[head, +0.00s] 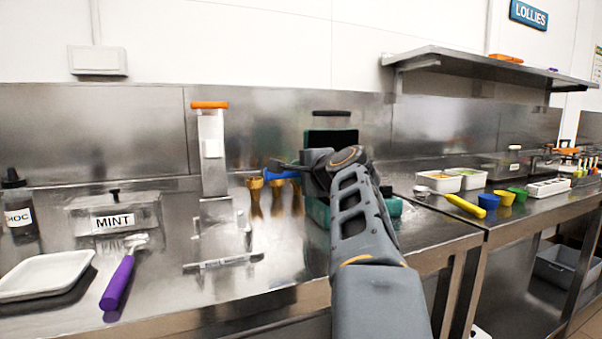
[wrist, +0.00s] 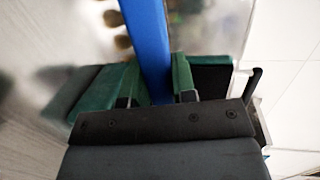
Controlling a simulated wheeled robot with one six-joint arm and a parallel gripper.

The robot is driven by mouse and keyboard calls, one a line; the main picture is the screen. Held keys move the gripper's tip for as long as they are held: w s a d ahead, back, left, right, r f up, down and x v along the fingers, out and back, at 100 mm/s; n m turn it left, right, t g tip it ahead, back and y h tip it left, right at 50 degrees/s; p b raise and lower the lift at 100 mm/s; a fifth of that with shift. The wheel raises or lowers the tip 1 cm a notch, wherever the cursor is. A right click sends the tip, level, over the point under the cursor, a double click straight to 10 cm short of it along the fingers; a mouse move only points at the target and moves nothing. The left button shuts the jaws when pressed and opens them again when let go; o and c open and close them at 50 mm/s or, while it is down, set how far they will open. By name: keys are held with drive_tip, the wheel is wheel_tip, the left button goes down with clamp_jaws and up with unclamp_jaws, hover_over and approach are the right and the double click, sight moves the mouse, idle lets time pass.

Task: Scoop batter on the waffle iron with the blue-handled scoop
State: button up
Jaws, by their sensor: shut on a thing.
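My gripper (head: 300,172) is shut on the blue handle (head: 281,173) of the scoop, and the handle points left. In the wrist view the blue handle (wrist: 147,40) runs up between the two green finger pads (wrist: 157,82). The scoop's bowl cannot be made out in either view. Behind my gripper stands a dark green and black appliance (head: 345,137), likely the waffle iron, with its upper part raised. Its teal lower part (head: 392,206) shows right of my arm, which hides much of it. No batter can be made out.
Several gold cones (head: 255,184) stand left of my gripper. A purple-handled scoop (head: 118,283), a MINT tub (head: 140,214) and a white tray (head: 45,276) lie at left. A tall orange-topped dispenser (head: 211,150) stands mid-left.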

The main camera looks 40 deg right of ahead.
drive_tip(key=shift+r+p, duration=0.15)
drive_tip(key=shift+p, duration=0.15)
drive_tip(key=shift+r+g+p, duration=0.3)
drive_tip(key=shift+p, duration=0.7)
drive_tip(key=shift+r+g+p, duration=0.15)
drive_tip(key=shift+g+p, duration=0.15)
drive_tip(key=shift+p, duration=0.95)
drive_tip(key=shift+w+g+y+p, duration=0.1)
drive_tip(key=shift+g+y+p, duration=0.25)
drive_tip(key=shift+p, duration=0.7)
drive_tip(key=shift+g+p, duration=0.35)
drive_tip(key=shift+p, duration=0.7)
drive_tip(key=shift+f+p, duration=0.25)
drive_tip(key=shift+p, duration=0.1)
drive_tip(key=shift+d, duration=0.1)
